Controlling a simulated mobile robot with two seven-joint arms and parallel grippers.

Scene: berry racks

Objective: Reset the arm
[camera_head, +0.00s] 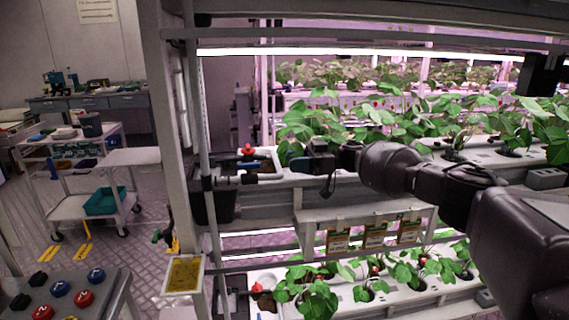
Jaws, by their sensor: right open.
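My right arm comes in from the right edge and reaches left across the front of the berry rack (330,190). My right gripper (308,164) is at its end, open, in front of the upper planting trough near its left end. I see nothing held in it. Leafy strawberry plants (310,125) stand behind and above the gripper. My arm hides part of the trough front and some leaves. My left gripper is not in view.
A rack post (172,120) stands left of the gripper. Seed packets (374,235) hang below the upper trough, above a lower plant row (365,280). A white cart (95,205) with a teal bin (104,202) stands left. A button panel (70,290) is at lower left.

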